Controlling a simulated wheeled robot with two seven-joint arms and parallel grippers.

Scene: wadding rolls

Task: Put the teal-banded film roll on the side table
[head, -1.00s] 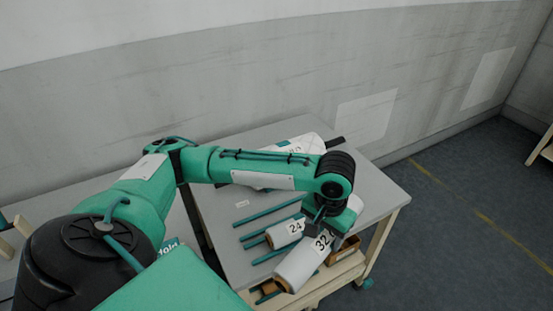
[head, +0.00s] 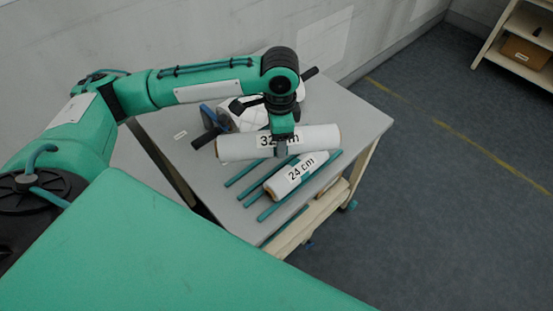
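My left gripper (head: 283,149) comes down on the middle of a white roll marked "32" (head: 233,148) and is shut on it. This roll is level, above or on the grey table (head: 355,123); I cannot tell if it touches. A shorter white roll marked "24 cm" (head: 296,175) lies among several teal bars (head: 247,171) on the table in front. I cannot make out a clear teal band on either roll. I cannot tell which surface is the side table. My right gripper is not in view.
A white quilted roll (head: 243,118) with dark core ends lies behind the gripper, beside a blue part (head: 209,115). A wooden shelf unit (head: 510,50) holding a brown box (head: 527,52) stands at the far right. The table's right end is clear.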

